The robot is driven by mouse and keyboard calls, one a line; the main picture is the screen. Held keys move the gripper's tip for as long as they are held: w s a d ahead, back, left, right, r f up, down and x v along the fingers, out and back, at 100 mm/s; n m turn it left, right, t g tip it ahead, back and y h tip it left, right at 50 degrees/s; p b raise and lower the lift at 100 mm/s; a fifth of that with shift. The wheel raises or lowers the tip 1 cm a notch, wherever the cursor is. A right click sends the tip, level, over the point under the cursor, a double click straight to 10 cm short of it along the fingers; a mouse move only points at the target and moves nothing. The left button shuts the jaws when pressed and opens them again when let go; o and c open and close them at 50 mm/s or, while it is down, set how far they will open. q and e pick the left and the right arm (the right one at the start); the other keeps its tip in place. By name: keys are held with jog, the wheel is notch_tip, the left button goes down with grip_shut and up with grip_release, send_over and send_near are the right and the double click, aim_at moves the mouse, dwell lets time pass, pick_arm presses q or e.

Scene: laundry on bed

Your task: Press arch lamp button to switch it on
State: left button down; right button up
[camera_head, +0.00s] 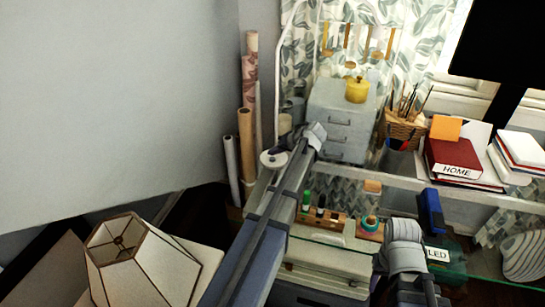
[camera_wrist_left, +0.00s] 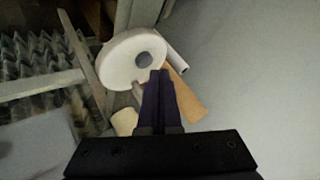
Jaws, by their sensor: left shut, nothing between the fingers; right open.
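The arch lamp is a white curved tube (camera_head: 278,85) rising in front of the leafy curtain, with a round white base (camera_head: 273,160) beside the rolled tubes. In the left wrist view the round base (camera_wrist_left: 118,62) has a grey round button (camera_wrist_left: 144,60) on top. My left gripper (camera_head: 283,149) is just above the base in the head view. In the left wrist view its shut, empty fingers (camera_wrist_left: 158,75) end just beside the button; contact cannot be told. My right gripper (camera_head: 425,293) is open at the lower edge of the head view, far from the lamp, partly cut off.
Rolled tubes (camera_head: 246,140) lean against the wall close to the base. A grey drawer unit (camera_head: 338,120) with a yellow pot stands behind. A cream lampshade (camera_head: 140,262) is at lower left.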

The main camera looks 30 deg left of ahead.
pick_arm(q)
notch_tip(320, 180, up, 6)
jog(key=p, duration=0.6)
dwell(0.4)
